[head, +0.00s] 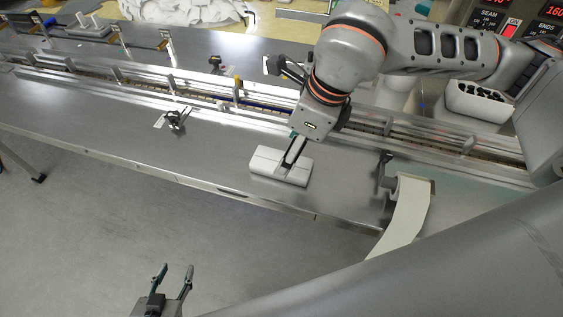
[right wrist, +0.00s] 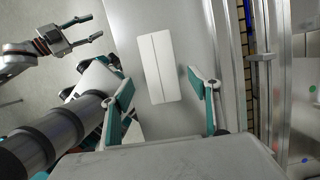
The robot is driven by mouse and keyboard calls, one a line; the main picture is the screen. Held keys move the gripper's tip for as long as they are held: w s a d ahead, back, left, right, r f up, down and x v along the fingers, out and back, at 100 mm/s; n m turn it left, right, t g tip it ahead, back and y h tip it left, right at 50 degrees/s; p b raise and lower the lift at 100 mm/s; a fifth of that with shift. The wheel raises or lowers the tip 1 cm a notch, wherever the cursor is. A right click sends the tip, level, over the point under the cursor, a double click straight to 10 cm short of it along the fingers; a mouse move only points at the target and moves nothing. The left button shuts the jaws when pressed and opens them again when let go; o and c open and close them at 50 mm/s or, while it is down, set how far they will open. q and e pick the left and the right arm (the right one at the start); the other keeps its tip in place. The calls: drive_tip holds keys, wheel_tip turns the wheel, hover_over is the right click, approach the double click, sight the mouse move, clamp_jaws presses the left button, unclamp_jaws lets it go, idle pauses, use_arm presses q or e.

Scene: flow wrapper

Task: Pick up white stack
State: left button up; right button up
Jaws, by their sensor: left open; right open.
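The white stack (head: 265,166) lies flat on the steel table, a low white block with a seam along its length. It also shows in the right wrist view (right wrist: 158,65), ahead of my right gripper. My right gripper (head: 293,152) is above the stack, pointing down, and hides part of its top. In the right wrist view my right gripper (right wrist: 161,80) is open and empty, its fingers apart on either side of the stack's line. I cannot tell how high it is. My left gripper (head: 172,278) is open and empty beyond the table's front edge; it also shows in the right wrist view (right wrist: 88,31).
A metal conveyor rail (head: 200,84) runs along the table behind the stack. A small black clamp (head: 175,120) stands to the left. A white strip (head: 408,213) hangs over the table at the right. The table around the stack is clear.

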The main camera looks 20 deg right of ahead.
drive_tip(key=x, duration=0.4)
drive_tip(key=shift+w+a+f, duration=0.1)
drive_tip(key=shift+w+f, duration=0.05)
drive_tip(key=c, duration=1)
drive_tip(key=shift+o, duration=0.2)
